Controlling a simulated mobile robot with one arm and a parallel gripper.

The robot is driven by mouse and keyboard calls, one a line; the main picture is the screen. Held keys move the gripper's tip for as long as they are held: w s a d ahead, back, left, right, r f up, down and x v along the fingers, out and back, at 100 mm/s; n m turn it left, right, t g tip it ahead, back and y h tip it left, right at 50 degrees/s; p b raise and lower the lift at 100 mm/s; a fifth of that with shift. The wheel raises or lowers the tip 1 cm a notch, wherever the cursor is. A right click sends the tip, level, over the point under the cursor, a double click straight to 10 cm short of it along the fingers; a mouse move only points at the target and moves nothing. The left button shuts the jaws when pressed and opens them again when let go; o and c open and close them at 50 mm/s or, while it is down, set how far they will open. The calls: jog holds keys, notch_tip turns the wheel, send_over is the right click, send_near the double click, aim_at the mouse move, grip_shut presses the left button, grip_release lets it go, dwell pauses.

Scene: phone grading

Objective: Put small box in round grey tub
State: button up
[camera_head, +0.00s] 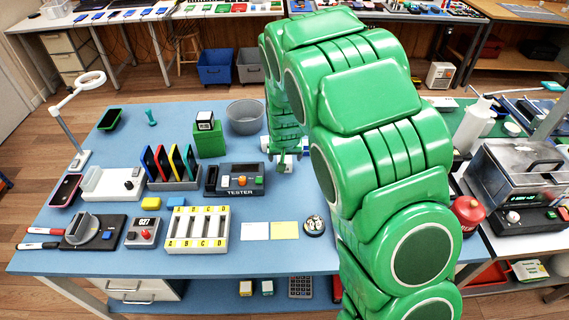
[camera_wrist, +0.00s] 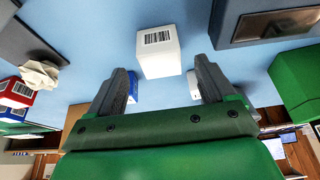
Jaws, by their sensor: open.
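A small white box (camera_wrist: 159,52) with a barcode shows in the wrist view, just ahead of and between my fingertips, with no finger seen touching it. My gripper (camera_wrist: 163,78) is open and empty, fingers pointing at the blue table. In the head view my gripper (camera_head: 287,158) is low over the table's back part, right of the tester; my arm hides much there, and I cannot make out the white box clearly. The round grey tub (camera_head: 245,119) stands upright at the back of the table, left of my arm, and looks empty. It is not seen in the wrist view.
A green block (camera_head: 209,141) with a small dark-and-white cube (camera_head: 205,121) on top stands left of the tub. The tester (camera_head: 236,179) sits in front of it. Blue-and-white items (camera_wrist: 195,86) lie near my fingers.

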jog(key=shift+x, duration=2.35)
jog(key=shift+w+r, duration=0.1)
jog(key=c, duration=1.2)
